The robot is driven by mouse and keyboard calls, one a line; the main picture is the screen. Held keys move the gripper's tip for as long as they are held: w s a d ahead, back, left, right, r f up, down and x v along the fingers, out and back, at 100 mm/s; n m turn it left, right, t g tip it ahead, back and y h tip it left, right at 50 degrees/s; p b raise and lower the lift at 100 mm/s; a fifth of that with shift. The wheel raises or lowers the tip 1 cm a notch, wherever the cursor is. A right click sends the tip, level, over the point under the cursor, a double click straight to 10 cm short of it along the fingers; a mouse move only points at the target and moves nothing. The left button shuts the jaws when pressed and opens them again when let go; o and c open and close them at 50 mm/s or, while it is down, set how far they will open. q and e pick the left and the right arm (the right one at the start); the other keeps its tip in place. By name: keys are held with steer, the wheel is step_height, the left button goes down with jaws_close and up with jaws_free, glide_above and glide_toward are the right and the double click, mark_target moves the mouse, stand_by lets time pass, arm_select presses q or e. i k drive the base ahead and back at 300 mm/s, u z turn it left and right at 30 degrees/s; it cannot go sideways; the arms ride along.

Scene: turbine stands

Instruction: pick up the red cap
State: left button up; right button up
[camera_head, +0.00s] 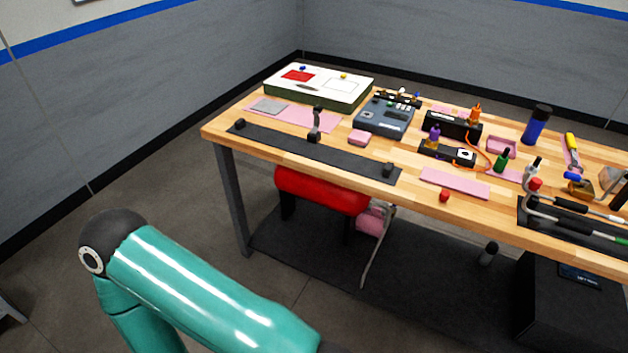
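A small red cap-like piece (445,196) sits on the bare wood near the front edge of the workbench (300,172), just below a pink mat (455,184). Another small red piece (536,184) shows farther right, beside a metal tube at the dark mat; I cannot tell whether they touch. My teal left arm crosses the lower left, well short of the bench, and its gripper is outside the picture. My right gripper is not in view.
A blue-grey device (385,113), a blue bottle (537,124) and a green bottle (501,159) stand on the bench. Bent metal tubes lie at its right end. A red tank (320,190) is below the bench.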

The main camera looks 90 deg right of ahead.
mark_target(445, 196)
steer(key=u, duration=0.6)
steer(key=i, duration=0.25)
steer(key=z, duration=2.75)
steer(key=i, duration=0.25)
steer(key=z, duration=2.05)
steer(key=k, duration=0.6)
steer(key=z, duration=0.4)
steer(key=i, duration=1.7)
steer(key=u, duration=0.35)
